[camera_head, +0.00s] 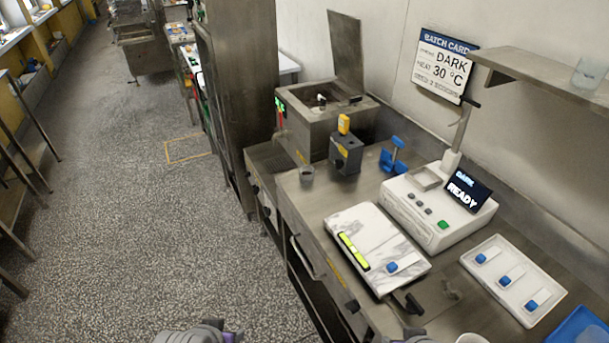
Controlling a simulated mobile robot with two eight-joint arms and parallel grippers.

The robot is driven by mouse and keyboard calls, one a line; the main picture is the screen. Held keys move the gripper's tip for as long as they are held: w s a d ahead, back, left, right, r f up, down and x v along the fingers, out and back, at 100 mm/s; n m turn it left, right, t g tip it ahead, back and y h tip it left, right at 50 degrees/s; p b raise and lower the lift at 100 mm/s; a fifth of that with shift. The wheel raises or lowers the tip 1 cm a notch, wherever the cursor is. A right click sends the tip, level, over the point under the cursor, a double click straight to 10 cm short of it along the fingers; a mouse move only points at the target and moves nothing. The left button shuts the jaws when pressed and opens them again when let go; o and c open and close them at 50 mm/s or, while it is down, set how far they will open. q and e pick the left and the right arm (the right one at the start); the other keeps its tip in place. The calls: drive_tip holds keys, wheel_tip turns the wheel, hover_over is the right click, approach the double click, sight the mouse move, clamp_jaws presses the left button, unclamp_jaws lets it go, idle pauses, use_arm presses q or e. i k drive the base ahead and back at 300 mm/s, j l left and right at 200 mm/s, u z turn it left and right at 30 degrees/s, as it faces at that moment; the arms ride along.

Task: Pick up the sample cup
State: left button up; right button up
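A clear glass or beaker (588,73) stands on the wall shelf at the top right. My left gripper (205,333) shows only as a grey and purple piece at the bottom edge, far from the small cup.
A steel tank (318,125) with a raised lid, a dark block with a yellow top (346,155) and a blue stand (392,160) are at the back. A marble slab (360,235), a white console reading READY (430,215) and a white tray (512,280) fill the front.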

sight(306, 173)
drive_tip(key=i+j, duration=0.8)
drive_tip(key=i+j+z, duration=0.1)
drive_tip(key=z, duration=0.25)
drive_tip(key=i+j+z, duration=0.1)
drive_tip(key=j+z, duration=0.15)
drive_tip(key=z, duration=0.15)
drive_tip(key=i+j+z, duration=0.1)
drive_tip(key=z, duration=0.25)
drive_tip(key=j+z, duration=0.1)
drive_tip(key=z, duration=0.65)
